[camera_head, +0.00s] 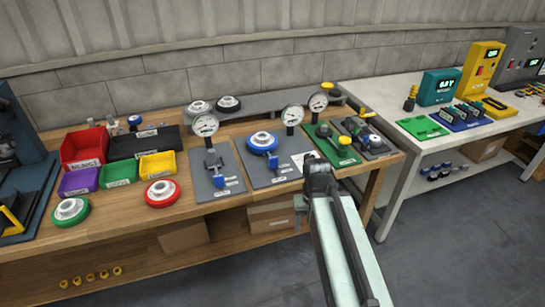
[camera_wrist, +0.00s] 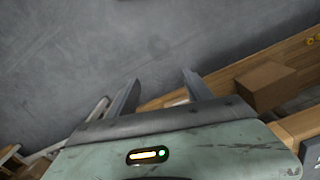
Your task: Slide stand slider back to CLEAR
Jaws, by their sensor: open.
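I cannot tell for sure which part is the stand slider, and no CLEAR label is readable. Several fixtures stand on the wooden bench: a grey plate with a blue-handled clamp (camera_head: 214,168), a plate with a blue ring (camera_head: 263,143), a green plate with a yellow knob (camera_head: 345,140) and a dark plate with metal parts (camera_head: 367,137). My gripper (camera_head: 318,168) is in front of the bench's right part, and it hides some of the edge and plates. In the wrist view my gripper (camera_wrist: 160,92) has its two fingers apart, with nothing between them.
Dial gauges (camera_head: 205,125) rise behind the plates. Coloured bins (camera_head: 83,148) and ringed discs (camera_head: 162,190) are on the left. A white table (camera_head: 385,95) with devices stands at right. Cardboard boxes (camera_wrist: 266,86) lie under the wooden bench. The grey floor (camera_head: 455,240) is clear.

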